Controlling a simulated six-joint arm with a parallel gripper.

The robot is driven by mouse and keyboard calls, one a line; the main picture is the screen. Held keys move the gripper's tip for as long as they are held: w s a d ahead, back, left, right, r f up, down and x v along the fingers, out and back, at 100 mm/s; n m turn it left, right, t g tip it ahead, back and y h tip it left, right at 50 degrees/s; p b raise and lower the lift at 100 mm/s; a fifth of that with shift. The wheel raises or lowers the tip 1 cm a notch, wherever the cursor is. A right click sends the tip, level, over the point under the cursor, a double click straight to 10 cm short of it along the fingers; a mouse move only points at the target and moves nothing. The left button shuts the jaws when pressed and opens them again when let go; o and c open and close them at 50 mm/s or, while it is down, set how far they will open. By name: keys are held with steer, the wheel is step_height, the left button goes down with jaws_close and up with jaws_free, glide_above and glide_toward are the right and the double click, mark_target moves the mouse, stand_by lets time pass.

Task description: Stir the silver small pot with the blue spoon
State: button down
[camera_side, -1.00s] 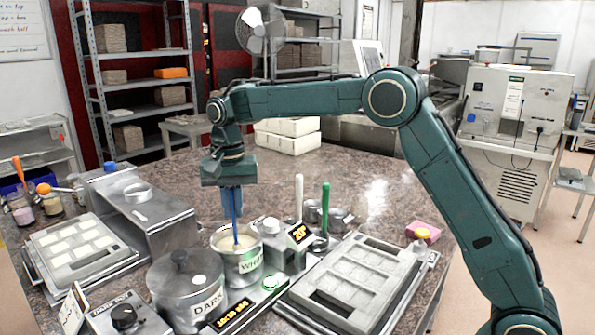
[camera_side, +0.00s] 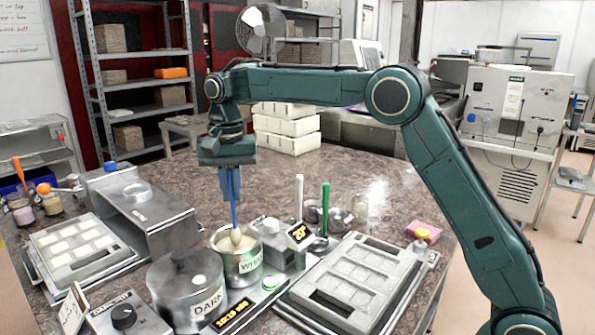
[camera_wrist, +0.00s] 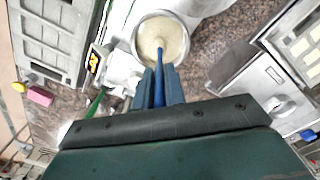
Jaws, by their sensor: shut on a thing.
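The silver small pot (camera_side: 243,265), labelled with letters starting "WHI", stands open and holds a cream-coloured mass. My gripper (camera_side: 229,188) is above it, shut on the blue spoon (camera_side: 234,214), which hangs nearly upright with its handle between the fingers. The spoon's cream-coated bowl shows at the pot's opening; whether its tip still touches the mass I cannot tell. In the wrist view the fingers (camera_wrist: 158,88) hold the blue handle, and the spoon reaches over the pot (camera_wrist: 163,38) and its pale contents.
A lidded pot marked "DARK" (camera_side: 185,290) stands at the front left of the small pot. A scale display (camera_side: 232,314), a grey mould (camera_side: 350,280) and upright white and green handles (camera_side: 325,208) stand close by. A metal machine (camera_side: 150,215) is at the left.

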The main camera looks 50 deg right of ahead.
steer(key=shift+r, duration=1.35)
stand_by(0.7)
steer(key=shift+r, duration=1.95)
